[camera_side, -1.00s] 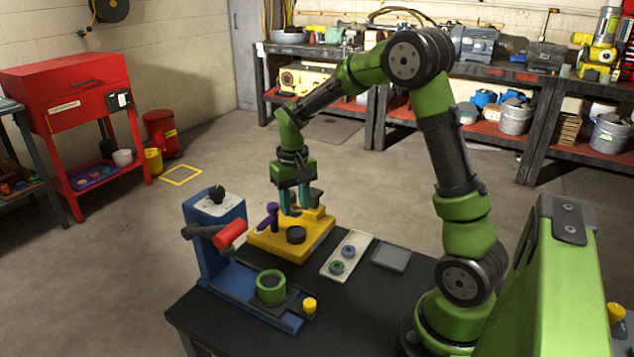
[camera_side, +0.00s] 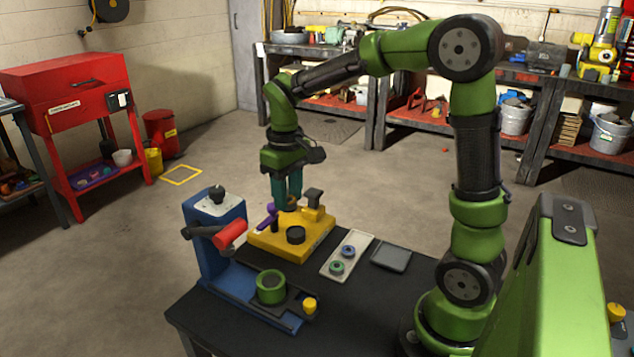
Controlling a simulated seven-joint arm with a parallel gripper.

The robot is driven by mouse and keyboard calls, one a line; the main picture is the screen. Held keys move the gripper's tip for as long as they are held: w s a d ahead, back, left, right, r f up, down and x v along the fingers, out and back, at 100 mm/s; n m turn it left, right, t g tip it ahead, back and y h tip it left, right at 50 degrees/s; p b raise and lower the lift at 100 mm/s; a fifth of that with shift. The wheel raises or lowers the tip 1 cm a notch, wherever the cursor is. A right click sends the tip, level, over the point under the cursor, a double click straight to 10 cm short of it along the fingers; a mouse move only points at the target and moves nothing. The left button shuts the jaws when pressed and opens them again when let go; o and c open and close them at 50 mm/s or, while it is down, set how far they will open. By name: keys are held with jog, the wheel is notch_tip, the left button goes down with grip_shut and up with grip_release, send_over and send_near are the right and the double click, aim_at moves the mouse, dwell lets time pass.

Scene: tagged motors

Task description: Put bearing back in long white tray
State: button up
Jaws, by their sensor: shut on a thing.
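My gripper (camera_side: 289,203) points down over the yellow fixture (camera_side: 318,235). It is shut on a small orange-brown ring, the bearing (camera_side: 292,202), which shows between the fingertips and is partly hidden by them. Whether the bearing is clear of the fixture is hard to tell. The long white tray (camera_side: 362,239) lies to the right of the fixture on the black table. It holds a blue ring (camera_side: 348,251) and a green ring (camera_side: 337,267), with a bare stretch at its far end.
A grey square tray (camera_side: 390,257) lies right of the white tray.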

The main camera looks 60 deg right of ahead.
jog(key=s+d+f+m, duration=0.3)
jog(key=d+m, duration=0.1)
jog(key=d, duration=0.4)
jog(key=m, duration=0.7)
send_over(358, 240)
notch_tip(358, 240, down, 5)
notch_tip(358, 240, down, 8)
jog(key=shift+d+r, duration=0.1)
jog(key=shift+f, duration=0.55)
jog(key=o, duration=1)
